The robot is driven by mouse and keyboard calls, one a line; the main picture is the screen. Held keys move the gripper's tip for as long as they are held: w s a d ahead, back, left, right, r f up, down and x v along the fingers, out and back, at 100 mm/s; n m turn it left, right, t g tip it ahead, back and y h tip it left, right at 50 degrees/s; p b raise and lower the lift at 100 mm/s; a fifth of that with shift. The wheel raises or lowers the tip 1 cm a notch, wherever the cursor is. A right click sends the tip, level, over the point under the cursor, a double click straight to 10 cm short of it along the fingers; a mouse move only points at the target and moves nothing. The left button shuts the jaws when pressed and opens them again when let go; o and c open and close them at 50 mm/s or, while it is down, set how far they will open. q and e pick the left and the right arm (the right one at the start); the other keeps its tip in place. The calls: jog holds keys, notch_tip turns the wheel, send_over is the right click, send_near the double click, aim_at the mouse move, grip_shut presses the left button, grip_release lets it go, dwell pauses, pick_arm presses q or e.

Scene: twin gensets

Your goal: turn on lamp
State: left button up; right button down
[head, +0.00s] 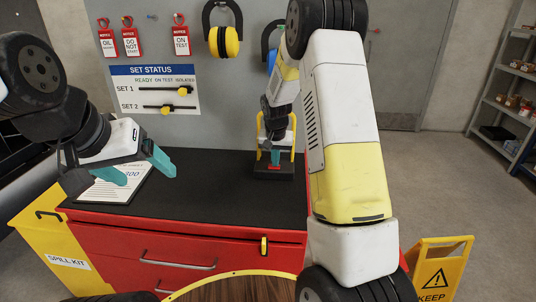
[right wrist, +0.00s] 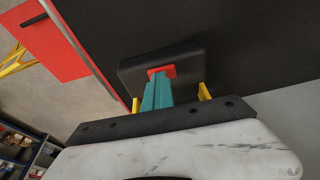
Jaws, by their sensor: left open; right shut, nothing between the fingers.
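The lamp, as far as I can tell, is the item with a dark base (head: 272,173) and yellow side posts at the back right of the black bench top. In the right wrist view its dark base (right wrist: 190,58) carries a red piece (right wrist: 168,70). My right gripper (head: 275,158) is shut and empty, between the yellow posts. In the right wrist view its teal fingertips (right wrist: 160,76) are at the red piece and partly cover it; I cannot tell whether they touch. My left gripper (head: 145,170) is open and empty above a printed sheet.
The printed sheet (head: 120,192) lies on the bench's left part. A status board (head: 150,90), tags and ear defenders (head: 224,42) hang on the wall behind. A yellow spill kit (head: 65,262) stands left, a yellow caution sign (head: 437,265) right. The bench middle (head: 220,190) is clear.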

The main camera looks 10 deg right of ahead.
aim_at(272, 167)
jog(key=shift+a+f, duration=0.2)
jog(key=shift+a, duration=0.5)
notch_tip(272, 167, up, 5)
jog(key=shift+w+d+r, duration=0.1)
jog(key=shift+d, duration=0.05)
jog(key=v, duration=0.9)
jog(key=shift+s+d, duration=0.2)
jog(key=shift+d, duration=0.2)
jog(key=shift+r, duration=0.1)
